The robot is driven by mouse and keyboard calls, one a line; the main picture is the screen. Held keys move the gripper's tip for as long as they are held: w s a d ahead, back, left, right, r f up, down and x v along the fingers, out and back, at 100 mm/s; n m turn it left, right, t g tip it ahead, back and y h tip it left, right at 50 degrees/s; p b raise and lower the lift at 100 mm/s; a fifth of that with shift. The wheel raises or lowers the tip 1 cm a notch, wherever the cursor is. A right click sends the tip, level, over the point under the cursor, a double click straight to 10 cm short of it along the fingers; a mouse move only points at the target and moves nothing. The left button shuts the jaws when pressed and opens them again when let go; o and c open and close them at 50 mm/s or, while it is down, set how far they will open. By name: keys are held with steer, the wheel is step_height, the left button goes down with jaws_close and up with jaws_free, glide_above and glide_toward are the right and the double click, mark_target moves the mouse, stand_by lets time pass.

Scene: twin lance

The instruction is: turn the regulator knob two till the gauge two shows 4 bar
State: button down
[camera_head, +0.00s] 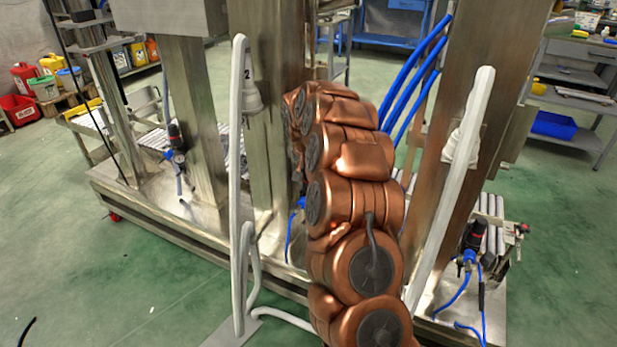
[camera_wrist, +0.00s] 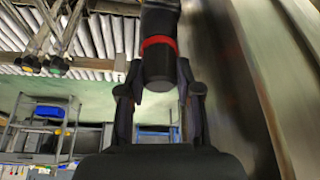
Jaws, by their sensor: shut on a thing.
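In the wrist view a black cylindrical knob (camera_wrist: 158,66) with a red band sits between the two fingers of my gripper (camera_wrist: 159,92), which are shut on its sides. No number shows on this knob, so I cannot tell which regulator it is from its markings. In the head view my copper arm covers my gripper and the knob. A bit of blue fitting shows just left of my arm. I see no readable gauge dial in either view, and gauge two's reading cannot be told.
One regulator (camera_head: 177,145) hangs at the left and another (camera_head: 472,240) at the right of the steel frame (camera_head: 160,208). White lances (camera_head: 238,150) stand either side of my arm; the left post bears a "2". Blue hoses (camera_head: 418,75) run behind. Green floor is free at front left.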

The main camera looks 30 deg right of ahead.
steer(key=shift+m+b, duration=0.5)
steer(key=c, duration=0.8)
jaws_free()
steer(key=shift+o, duration=0.2)
steer(key=shift+r, duration=0.15)
steer(key=shift+r+n+p, duration=0.1)
steer(key=shift+n+p, duration=0.4)
steer(key=shift+p, duration=0.5)
steer(key=n+p, duration=0.2)
steer(key=p, duration=0.1)
steer(key=shift+t+y, duration=0.3)
steer(key=shift+y, duration=0.1)
steer(key=shift+n+t+y+p, duration=0.4)
steer(key=shift+n+p, duration=0.65)
steer(key=shift+n, duration=0.55)
steer(key=shift+n+y, duration=0.3)
steer(key=shift+n, duration=0.5)
